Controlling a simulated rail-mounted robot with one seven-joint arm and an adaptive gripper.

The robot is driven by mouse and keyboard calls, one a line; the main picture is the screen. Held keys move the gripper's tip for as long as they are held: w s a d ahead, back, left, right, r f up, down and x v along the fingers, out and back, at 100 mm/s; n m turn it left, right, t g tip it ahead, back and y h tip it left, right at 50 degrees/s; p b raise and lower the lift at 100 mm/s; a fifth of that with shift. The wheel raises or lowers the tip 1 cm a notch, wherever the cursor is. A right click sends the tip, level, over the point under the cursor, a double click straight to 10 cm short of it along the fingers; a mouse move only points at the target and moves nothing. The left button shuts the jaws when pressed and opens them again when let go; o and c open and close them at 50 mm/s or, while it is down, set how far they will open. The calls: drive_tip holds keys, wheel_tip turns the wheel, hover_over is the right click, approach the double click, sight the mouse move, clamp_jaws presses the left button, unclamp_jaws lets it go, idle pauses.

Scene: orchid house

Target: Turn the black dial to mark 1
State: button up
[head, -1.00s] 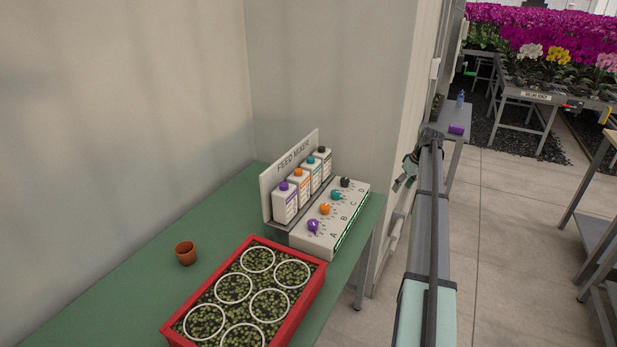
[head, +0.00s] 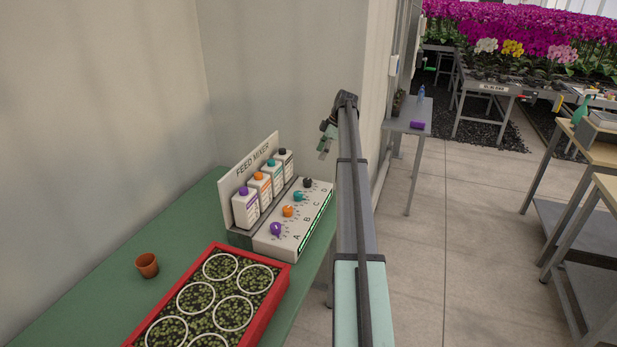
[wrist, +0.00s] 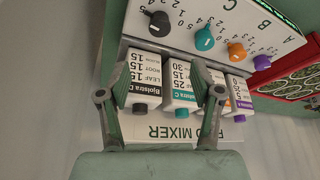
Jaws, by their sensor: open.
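The black dial (head: 308,183) is at the far right end of the white feed mixer panel (head: 262,246), by the letter D. In the wrist view the black dial (wrist: 159,23) is at the upper left, its pointer toward the left; I cannot tell which mark it is on. Teal (head: 299,196), orange (head: 288,211) and purple (head: 276,230) dials are in the same row. My gripper (head: 323,154) hangs above and beyond the black dial, apart from it. In the wrist view my gripper (wrist: 168,100) is open and empty, its fingers over the bottles.
Several feed bottles (head: 245,208) stand behind the dials before the FEED MIXER sign (head: 247,163). A red tray (head: 284,279) of seedlings and a clay pot (head: 147,265) are on the green bench (head: 100,308). A wall stands close behind.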

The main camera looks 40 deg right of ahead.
sight(308, 180)
drive_tip(key=p+x, duration=0.3)
drive_tip(key=x, duration=1)
drive_tip(key=shift+a, duration=0.1)
drive_tip(key=c, duration=1.1)
